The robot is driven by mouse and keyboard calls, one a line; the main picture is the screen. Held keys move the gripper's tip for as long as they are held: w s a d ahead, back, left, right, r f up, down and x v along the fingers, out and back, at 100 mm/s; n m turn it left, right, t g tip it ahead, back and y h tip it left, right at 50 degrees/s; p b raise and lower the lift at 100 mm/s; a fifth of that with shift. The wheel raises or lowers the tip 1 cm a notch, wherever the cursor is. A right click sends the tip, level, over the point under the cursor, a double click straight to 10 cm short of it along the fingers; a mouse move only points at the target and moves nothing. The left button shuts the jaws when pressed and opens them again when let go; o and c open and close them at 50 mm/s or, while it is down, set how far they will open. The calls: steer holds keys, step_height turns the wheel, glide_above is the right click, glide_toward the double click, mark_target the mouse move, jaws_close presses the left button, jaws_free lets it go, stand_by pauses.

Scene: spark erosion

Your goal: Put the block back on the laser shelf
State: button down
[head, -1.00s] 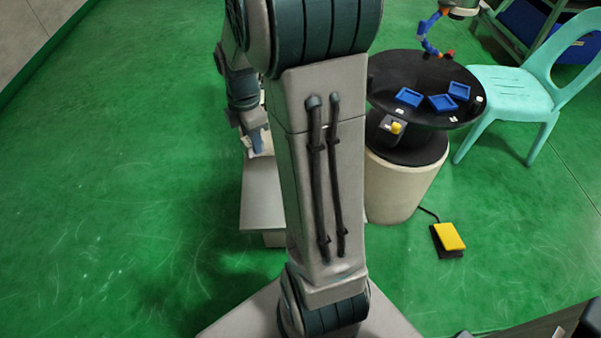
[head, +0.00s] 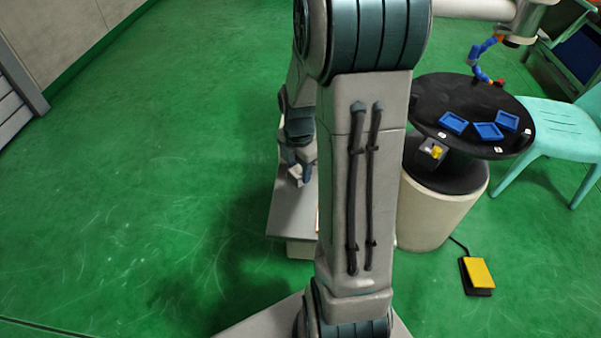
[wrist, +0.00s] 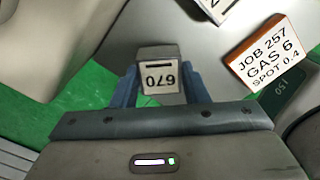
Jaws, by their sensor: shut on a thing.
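My gripper (head: 300,174) is at the end of my bent-down arm, left of the arm column in the head view. In the wrist view my gripper (wrist: 160,88) is shut on a small grey block (wrist: 160,78). I cannot make out a laser shelf in either view.
A round black table (head: 450,100) with blue trays, a turquoise chair (head: 560,125) and a yellow pedal (head: 479,272) stand right. Green floor (head: 150,190) is open left.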

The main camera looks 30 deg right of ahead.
steer(key=shift+f, duration=0.9)
steer(key=shift+f, duration=0.1)
steer(key=shift+f, duration=0.15)
steer(key=c, duration=0.8)
jaws_free()
steer(key=shift+c, duration=0.2)
